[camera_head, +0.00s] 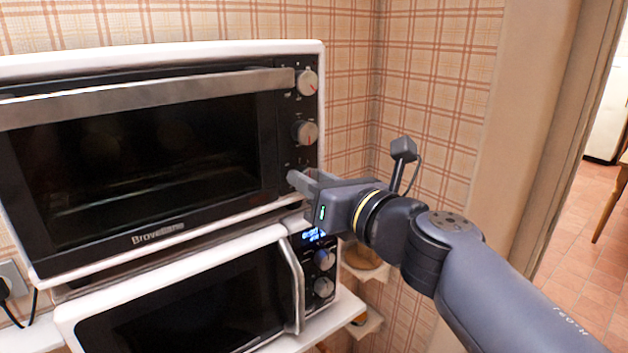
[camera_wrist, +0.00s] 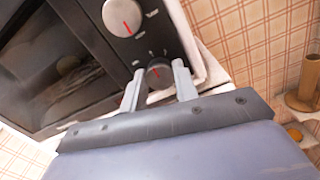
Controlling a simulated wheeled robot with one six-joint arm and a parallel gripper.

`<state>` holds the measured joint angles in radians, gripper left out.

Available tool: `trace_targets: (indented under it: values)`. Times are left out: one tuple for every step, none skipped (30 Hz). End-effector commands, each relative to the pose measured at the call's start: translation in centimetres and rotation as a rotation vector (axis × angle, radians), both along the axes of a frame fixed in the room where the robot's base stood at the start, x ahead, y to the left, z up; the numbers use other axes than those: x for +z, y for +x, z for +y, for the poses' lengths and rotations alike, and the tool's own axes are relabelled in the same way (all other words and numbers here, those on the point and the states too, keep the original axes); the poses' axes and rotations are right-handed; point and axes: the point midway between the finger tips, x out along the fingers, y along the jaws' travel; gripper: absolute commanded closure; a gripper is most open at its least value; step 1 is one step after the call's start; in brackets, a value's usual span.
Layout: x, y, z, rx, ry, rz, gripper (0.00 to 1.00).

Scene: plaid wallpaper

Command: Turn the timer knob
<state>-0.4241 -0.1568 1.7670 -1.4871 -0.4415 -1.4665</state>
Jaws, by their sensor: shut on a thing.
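The white-framed oven (camera_head: 160,225) has a column of round knobs on its right panel. The top knob (camera_head: 307,82) and the middle knob (camera_head: 305,132) are in plain view, each with a red pointer line. My gripper (camera_head: 298,180) is at the lowest knob and mostly hides it in the head view. In the wrist view, my gripper (camera_wrist: 158,72) has one finger on each side of this dark lowest knob (camera_wrist: 159,76), shut on it. No label naming the timer is readable.
A white microwave (camera_head: 180,310) with a lit display and two knobs stands below the oven, close under my gripper. Its handle (camera_head: 293,285) sticks out. The plaid wall is to the right, with small shelves (camera_head: 365,272) low in the corner.

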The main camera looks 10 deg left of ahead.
Motion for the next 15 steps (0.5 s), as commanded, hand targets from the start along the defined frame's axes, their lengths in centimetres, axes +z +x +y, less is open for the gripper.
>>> trace_targets:
  values:
    - [-0.01,-0.02,0.00,0.000,0.000,0.000,0.81]
    - [-0.01,-0.02,0.00,0.000,0.000,0.000,0.83]
    - [-0.01,-0.02,0.00,0.000,0.000,0.000,0.86]
    - [-0.01,-0.02,0.00,0.000,0.000,0.000,0.89]
    - [-0.01,-0.02,0.00,0.000,0.000,0.000,0.91]
    - [-0.01,-0.02,0.00,0.000,0.000,0.000,0.94]
    - [-0.01,-0.02,0.00,0.000,0.000,0.000,0.94]
    - [-0.01,-0.02,0.00,0.000,0.001,0.001,0.94]
    - [0.00,-0.01,0.00,0.000,0.001,0.002,0.94]
    - [0.00,-0.01,0.00,0.000,0.003,0.003,0.94]
    - [0.01,-0.01,0.00,0.000,0.005,0.005,0.94]
    - [0.02,-0.01,0.00,0.000,0.008,0.010,0.94]
    - [0.02,-0.01,0.00,0.000,0.011,0.014,0.94]
    - [0.03,-0.01,-0.01,0.000,0.016,0.020,0.94]
    - [0.04,-0.01,-0.01,0.000,0.025,0.030,0.94]
